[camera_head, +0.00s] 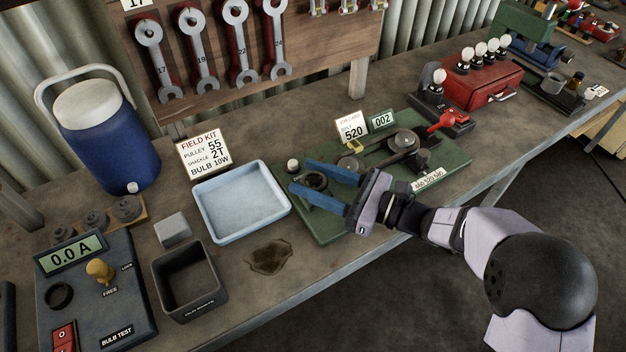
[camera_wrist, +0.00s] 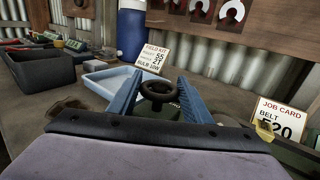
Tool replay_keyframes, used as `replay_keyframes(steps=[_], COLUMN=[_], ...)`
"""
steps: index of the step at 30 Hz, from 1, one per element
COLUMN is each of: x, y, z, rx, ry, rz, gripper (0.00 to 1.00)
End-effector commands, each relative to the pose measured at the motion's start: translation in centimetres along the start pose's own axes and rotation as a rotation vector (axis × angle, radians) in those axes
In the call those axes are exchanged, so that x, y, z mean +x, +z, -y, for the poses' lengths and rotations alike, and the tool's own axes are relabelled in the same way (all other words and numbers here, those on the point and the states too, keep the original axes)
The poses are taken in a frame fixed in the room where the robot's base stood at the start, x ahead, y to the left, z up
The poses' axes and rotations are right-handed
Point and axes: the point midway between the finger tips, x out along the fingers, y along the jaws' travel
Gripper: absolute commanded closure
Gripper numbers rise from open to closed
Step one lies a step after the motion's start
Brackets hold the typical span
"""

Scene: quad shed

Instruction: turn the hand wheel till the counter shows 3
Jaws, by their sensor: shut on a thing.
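The green belt rig (camera_head: 328,232) lies on the bench, and its counter (camera_head: 383,121) reads 002. The dark hand wheel (camera_head: 316,181) is at the rig's left end. My gripper (camera_head: 301,175) comes in from the right and its two blue fingers are shut on the wheel, one on each side. In the wrist view the hand wheel (camera_wrist: 158,91) shows as a dark ring between the fingers (camera_wrist: 155,88). Part of its rim is hidden by the fingers in the head view.
A job card (camera_head: 351,128) reading 520 stands behind the rig. A pale blue tray (camera_head: 233,237) is just left of the wheel, with a dark stain (camera_head: 271,257) in front. Pulleys and a red lever (camera_head: 449,121) are right.

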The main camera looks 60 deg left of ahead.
Motion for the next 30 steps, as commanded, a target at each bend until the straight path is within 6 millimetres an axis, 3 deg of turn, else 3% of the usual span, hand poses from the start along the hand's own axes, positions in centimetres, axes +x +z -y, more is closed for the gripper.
replay_keyframes(steps=[6,17,18,20,30], x=[0.02,-0.02,-0.02,-0.02,-0.17], y=[0.02,0.12,0.12,0.11,0.03], z=[0.06,-0.01,-0.01,-0.01,0.02], rx=[-0.004,-0.001,-0.001,-0.001,0.000], ry=[0.106,0.125,0.125,0.125,0.124], rz=[0.003,0.000,0.000,-0.001,-0.001], gripper=[0.78,0.78,0.51,0.37,0.37])
